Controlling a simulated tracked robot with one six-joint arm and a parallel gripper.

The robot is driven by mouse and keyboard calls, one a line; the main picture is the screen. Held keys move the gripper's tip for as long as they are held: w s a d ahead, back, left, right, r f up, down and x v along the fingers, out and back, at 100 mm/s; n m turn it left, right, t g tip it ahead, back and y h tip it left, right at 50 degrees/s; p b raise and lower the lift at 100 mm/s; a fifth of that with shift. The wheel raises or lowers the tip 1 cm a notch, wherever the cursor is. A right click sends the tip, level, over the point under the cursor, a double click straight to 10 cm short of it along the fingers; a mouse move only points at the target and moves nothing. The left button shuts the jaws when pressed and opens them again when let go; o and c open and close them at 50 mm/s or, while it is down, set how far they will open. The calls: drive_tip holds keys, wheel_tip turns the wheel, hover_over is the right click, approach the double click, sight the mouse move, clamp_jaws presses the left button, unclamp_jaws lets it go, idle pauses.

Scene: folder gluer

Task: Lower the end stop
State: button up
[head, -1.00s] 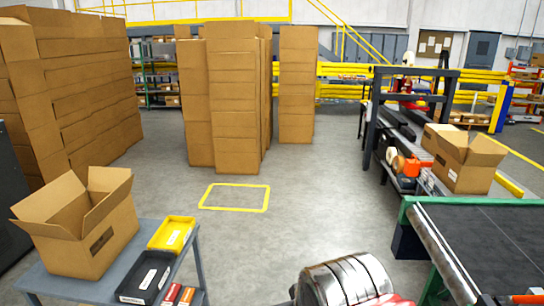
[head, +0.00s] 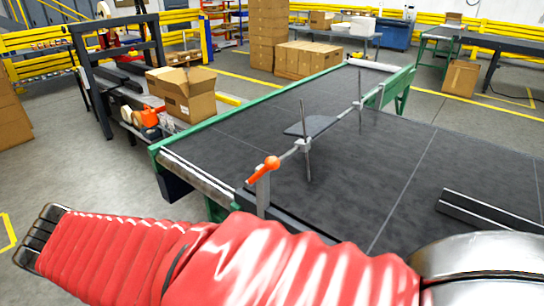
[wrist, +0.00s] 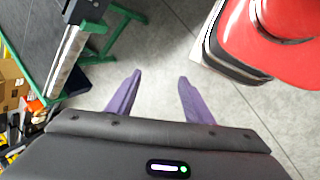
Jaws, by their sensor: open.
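The end stop stands over the dark belt (head: 400,170) in the head view. It has a cross rod (head: 333,120), thin upright rods and a flat grey plate (head: 312,126) held above the belt. An orange handle (head: 264,169) sits at its near end, on a bracket at the belt's near edge. My gripper (wrist: 160,76) shows in the wrist view with two purple fingers apart and nothing between them. It is over bare floor, away from the handle. The head view does not clearly show the gripper; my red arm fills its foreground.
The green conveyor frame (head: 226,117) edges the belt; part of it also shows at upper left in the wrist view (wrist: 112,38). A dark bar (head: 488,212) lies on the belt at right.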

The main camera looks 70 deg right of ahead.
drive_tip(key=s+d+r+n+g+h, duration=0.2)
drive_tip(key=d+r+g+h, duration=0.1)
drive_tip(key=d, duration=0.5)
drive_tip(key=s+d+r+n+g+h, duration=0.2)
drive_tip(key=d+g, duration=0.3)
drive_tip(key=d, duration=0.3)
drive_tip(key=s+d+r+n+g+h, duration=0.2)
drive_tip(key=s+d+r+g+h, duration=0.1)
drive_tip(key=d, duration=0.5)
drive_tip(key=shift+s+d+r+n+g+h, duration=0.3)
drive_tip(key=shift+r+n+g, duration=0.1)
drive_tip(key=shift+r+g, duration=0.15)
drive_tip(key=shift+d, duration=0.1)
drive_tip(key=x, duration=1.3)
drive_tip(key=shift+s+d, duration=0.2)
drive_tip(key=shift+s, duration=0.05)
drive_tip(key=shift+c, duration=0.4)
drive_tip(key=shift+f, duration=0.1)
clamp_jaws()
